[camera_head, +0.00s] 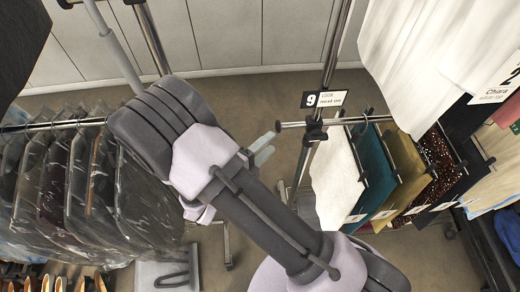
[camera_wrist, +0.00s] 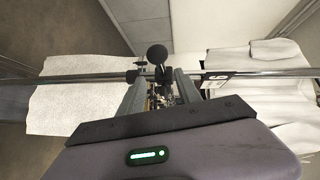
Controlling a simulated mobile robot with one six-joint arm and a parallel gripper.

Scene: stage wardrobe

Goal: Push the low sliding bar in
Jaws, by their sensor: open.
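The low sliding bar (camera_head: 345,121) is a thin metal rod running right from a clamp on an upright post, with garments hanging from it. Its left end sticks out past the post and carries a dark end cap (camera_head: 278,126). In the wrist view a round black knob (camera_wrist: 157,54), seemingly that cap, faces me just beyond the fingertips. My gripper (camera_head: 268,143) is open and empty, close beside the bar's left end. In the wrist view my gripper (camera_wrist: 160,78) has its two fingers apart on either side of the knob's line. Whether anything touches is unclear.
The upright post (camera_head: 330,50) bears a "9" sign (camera_head: 323,99). White, teal, mustard and sequined garments (camera_head: 375,165) hang at the right. A rack of plastic-covered clothes (camera_head: 70,180) stands left, with shoes below. A white garment (camera_head: 420,60) hangs high right.

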